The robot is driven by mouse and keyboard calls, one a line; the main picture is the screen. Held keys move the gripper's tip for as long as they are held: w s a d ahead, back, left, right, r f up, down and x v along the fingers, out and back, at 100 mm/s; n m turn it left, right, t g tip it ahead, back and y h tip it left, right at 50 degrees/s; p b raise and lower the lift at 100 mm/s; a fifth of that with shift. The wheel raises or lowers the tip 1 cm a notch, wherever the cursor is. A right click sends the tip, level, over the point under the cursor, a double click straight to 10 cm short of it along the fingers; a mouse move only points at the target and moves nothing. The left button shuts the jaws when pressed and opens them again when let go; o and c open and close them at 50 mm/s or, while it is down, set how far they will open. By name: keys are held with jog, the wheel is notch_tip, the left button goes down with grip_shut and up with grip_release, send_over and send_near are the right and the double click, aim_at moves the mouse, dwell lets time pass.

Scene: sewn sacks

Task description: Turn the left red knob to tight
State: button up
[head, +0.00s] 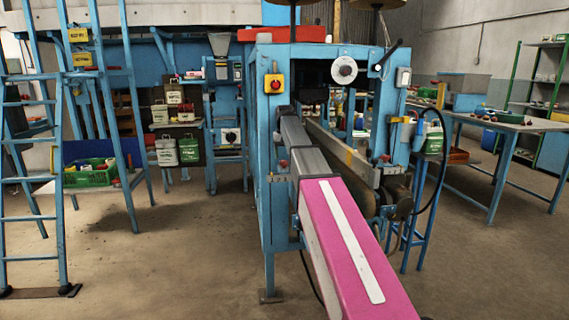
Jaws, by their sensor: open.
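The blue machine (266,215) stands in the middle of the head view. A small red spot (284,163) shows lower on the left side, and another (386,157) on the right side. They may also be knobs, but are too small to tell. I cannot tell which one the task names, and no tight mark or setting can be read. My gripper cannot be made out in this view, so its distance from the knobs does not show.
A blue ladder (62,150) stands at the left. A green crate (90,172) sits on a low shelf. A workbench (510,124) is at the right. Floor left of the machine is clear.

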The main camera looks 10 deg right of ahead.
aim_at(285, 163)
notch_tip(285, 163, down, 4)
jog(key=shift+f, duration=0.1)
jog(key=c, duration=0.9)
jog(key=m, duration=0.2)
jog(key=a+m, duration=0.1)
jog(key=m, duration=0.1)
jog(key=shift+w+m, duration=0.1)
jog(key=shift+m, duration=0.3)
jog(key=m, duration=0.4)
jog(key=shift+w+a, duration=0.25)
jog(key=shift+a, duration=0.05)
jog(key=m, duration=0.5)
jog(key=shift+w+a, duration=0.2)
jog(key=shift+w, duration=0.15)
jog(key=m, duration=0.4)
jog(key=shift+w, duration=0.35)
